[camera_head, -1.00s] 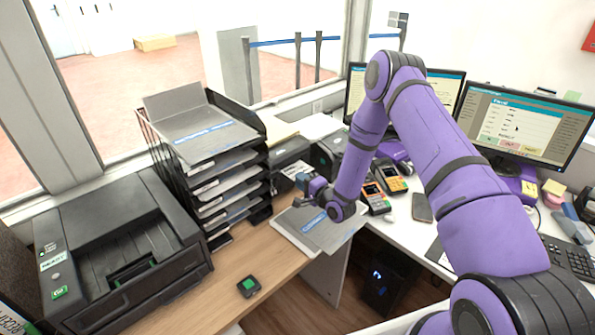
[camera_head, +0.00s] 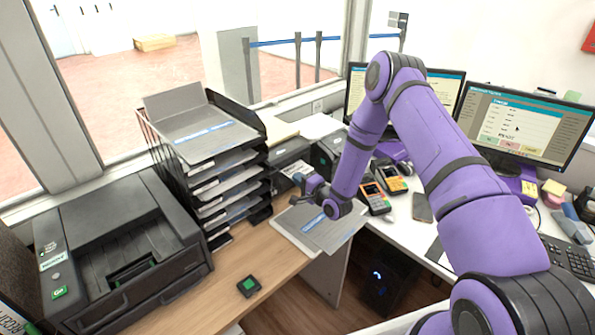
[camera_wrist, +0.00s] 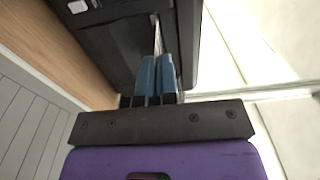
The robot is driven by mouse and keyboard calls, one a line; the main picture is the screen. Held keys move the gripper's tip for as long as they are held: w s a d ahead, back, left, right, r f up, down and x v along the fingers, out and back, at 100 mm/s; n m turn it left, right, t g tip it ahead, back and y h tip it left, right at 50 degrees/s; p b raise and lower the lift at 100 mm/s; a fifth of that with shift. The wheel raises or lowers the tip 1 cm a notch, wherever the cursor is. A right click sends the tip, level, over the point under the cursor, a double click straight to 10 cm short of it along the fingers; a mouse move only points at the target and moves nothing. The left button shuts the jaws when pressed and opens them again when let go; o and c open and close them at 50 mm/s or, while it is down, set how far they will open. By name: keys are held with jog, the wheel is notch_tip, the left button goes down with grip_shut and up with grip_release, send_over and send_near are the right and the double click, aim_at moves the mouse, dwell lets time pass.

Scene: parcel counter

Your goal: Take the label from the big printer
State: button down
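My gripper (camera_head: 298,179) is in front of a black printer (camera_head: 290,152), just right of the tray stack. In the wrist view, the blue fingertips (camera_wrist: 157,78) are close together at the dark face of the printer (camera_wrist: 110,45). A thin pale label (camera_wrist: 157,35), seen nearly edge-on, runs from the printer to between the fingers, which look shut on it. The finger contact itself is partly hidden. A second black printer (camera_head: 328,153) stands to the right, partly behind my arm.
The black tray stack (camera_head: 215,165) stands close left of my gripper. A grey clipboard or folder (camera_head: 325,232) lies below it. A large black office printer (camera_head: 120,250) is at left. Card terminals (camera_head: 374,198), a phone (camera_head: 422,207) and monitors (camera_head: 525,122) are at right.

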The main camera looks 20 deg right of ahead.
jog(key=shift+r, duration=0.1)
jog(key=shift+s+d+r, duration=0.15)
jog(key=shift+s+r, duration=0.15)
jog(key=shift+r, duration=0.45)
jog(key=shift+s+d+r, duration=0.1)
jog(key=shift+s+r, duration=0.15)
jog(key=shift+r, duration=0.45)
jog(key=shift+s+d+r, duration=0.3)
jog(key=shift+s+r, duration=0.25)
jog(key=shift+r, duration=0.1)
jog(key=shift+s+d+r, duration=0.25)
jog(key=shift+s+r, duration=0.35)
jog(key=shift+r, duration=0.05)
jog(key=shift+s+d+r, duration=0.3)
jog(key=shift+s+r, duration=0.25)
jog(key=shift+r, duration=0.1)
